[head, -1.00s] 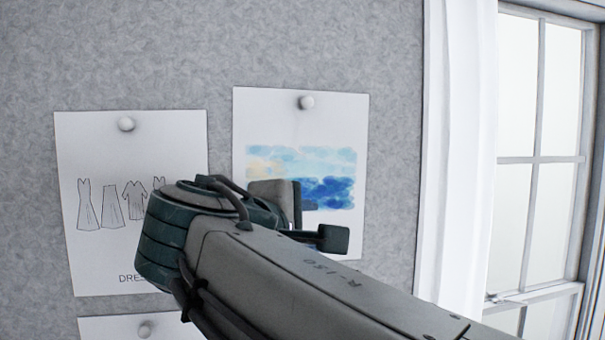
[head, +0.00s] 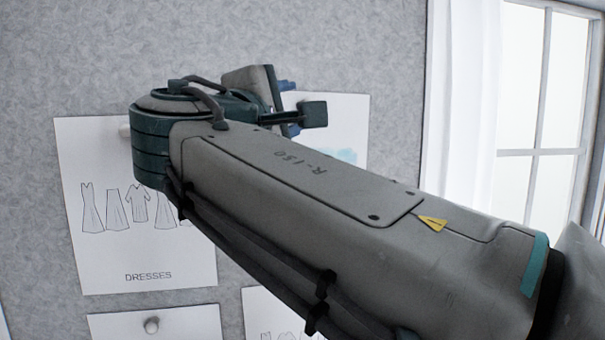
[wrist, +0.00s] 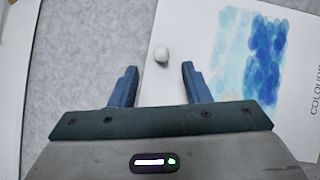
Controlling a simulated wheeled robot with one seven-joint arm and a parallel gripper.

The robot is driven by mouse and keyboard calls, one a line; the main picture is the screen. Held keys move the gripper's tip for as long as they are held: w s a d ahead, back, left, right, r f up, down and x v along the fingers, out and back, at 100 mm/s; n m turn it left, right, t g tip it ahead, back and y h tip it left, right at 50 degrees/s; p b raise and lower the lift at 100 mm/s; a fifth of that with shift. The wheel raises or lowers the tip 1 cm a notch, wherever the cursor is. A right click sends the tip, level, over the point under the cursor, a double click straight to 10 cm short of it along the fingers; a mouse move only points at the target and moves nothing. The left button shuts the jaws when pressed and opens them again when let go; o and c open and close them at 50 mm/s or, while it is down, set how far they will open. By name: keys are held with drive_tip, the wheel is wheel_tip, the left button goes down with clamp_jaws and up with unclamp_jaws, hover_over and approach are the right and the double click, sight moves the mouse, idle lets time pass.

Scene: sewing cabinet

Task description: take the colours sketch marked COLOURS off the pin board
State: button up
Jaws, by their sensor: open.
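The colours sketch (wrist: 200,35) is a white sheet with blue watercolour patches, and part of the word COLOURS shows at its right edge in the wrist view. A round white pin (wrist: 161,54) sits near its upper edge. My gripper (wrist: 159,69) is open and empty, its blue fingers on either side of the pin's line and just short of it. In the head view most of the sketch (head: 352,112) is hidden behind my arm, and its pin is hidden.
The dresses sketch (head: 110,255) hangs to the left on the grey board (head: 50,60), its pin (head: 124,130) partly behind my arm. Other sheets (head: 190,322) hang below. A white curtain (head: 463,90) and window (head: 525,100) are at the right.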

drive_tip(key=p+x, duration=0.2)
drive_tip(key=x, duration=0.3)
drive_tip(key=shift+d, duration=0.25)
drive_tip(key=shift+c, duration=0.3)
drive_tip(key=c, duration=0.9)
drive_tip(key=shift+o, duration=0.2)
